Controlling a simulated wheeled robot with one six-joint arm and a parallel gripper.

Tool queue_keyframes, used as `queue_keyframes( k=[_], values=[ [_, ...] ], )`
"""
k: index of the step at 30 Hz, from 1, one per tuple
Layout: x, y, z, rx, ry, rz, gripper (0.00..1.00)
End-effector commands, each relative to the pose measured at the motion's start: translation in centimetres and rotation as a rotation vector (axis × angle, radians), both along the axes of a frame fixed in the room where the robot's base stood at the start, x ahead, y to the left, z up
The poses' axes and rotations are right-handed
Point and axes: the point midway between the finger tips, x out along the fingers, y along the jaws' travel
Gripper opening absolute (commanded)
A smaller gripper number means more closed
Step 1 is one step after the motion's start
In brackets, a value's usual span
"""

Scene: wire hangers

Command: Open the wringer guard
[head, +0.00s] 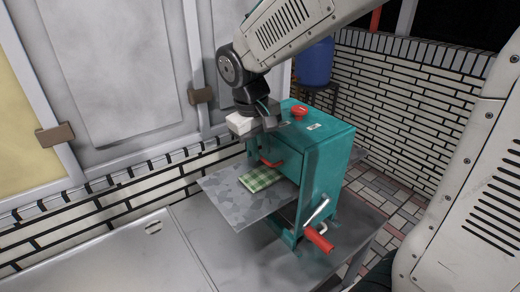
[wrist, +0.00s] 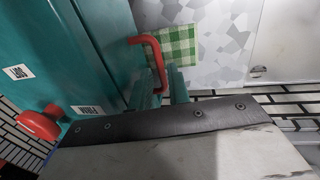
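The wringer (head: 325,165) is a teal box on a metal table. A red U-shaped handle (head: 269,163) is on its front, just above the feed tray; it also shows in the wrist view (wrist: 158,58). The teal guard part behind this handle is partly hidden, and I cannot tell its exact position. My gripper (head: 256,120) is above the front upper edge of the wringer, higher than the handle and apart from it. In the wrist view its pale block with a dark screwed strip fills the bottom.
A green checkered cloth (head: 262,179) lies on the grey feed tray (head: 238,200). A red knob (head: 299,112) stands on top of the wringer. A crank with a red grip (head: 319,239) sticks out at its side. The table's left part (head: 110,255) is mostly clear.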

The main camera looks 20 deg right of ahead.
Motion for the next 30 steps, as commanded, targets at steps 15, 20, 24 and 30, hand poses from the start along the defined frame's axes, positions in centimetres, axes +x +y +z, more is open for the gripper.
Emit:
queue_keyframes(
  k=[15, 20, 24, 30],
  values=[
    [0.02, -0.18, -0.85, 0.0, -0.001, 0.0, 0.0],
    [0.02, -0.18, -0.82, 0.003, 0.0, -0.001, 0.0],
    [0.01, -0.16, -0.73, 0.027, 0.003, -0.003, 0.0],
    [-0.02, 0.06, -0.4, 0.122, 0.022, -0.004, 0.0]
  ],
)
